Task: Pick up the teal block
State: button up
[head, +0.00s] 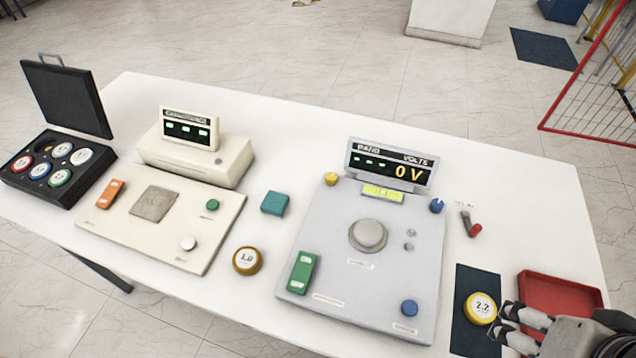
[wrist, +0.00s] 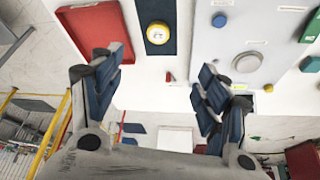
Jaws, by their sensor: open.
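The teal block (head: 274,203) sits on the white table, between the cream instrument and the grey instrument with the 0 V display. A teal piece that looks like the same block shows at the right edge of the wrist view (wrist: 310,64). My gripper (head: 505,328) is at the front right of the table, beside the yellow disc and red tray, well to the right of the block. In the wrist view my gripper (wrist: 158,72) has its fingers spread apart, with nothing between them. Part of the hand is cut off in the head view.
The grey instrument (head: 340,238) with its raised display stands between my gripper and the block. A yellow disc (head: 481,308) lies on a dark mat (head: 477,278) by a red tray (head: 560,292). A brown-rimmed disc (head: 247,261) lies in front of the block. An open black case (head: 62,205) stands far left.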

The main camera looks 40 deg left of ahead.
aim_at(276, 204)
jog(key=u, duration=1.9)
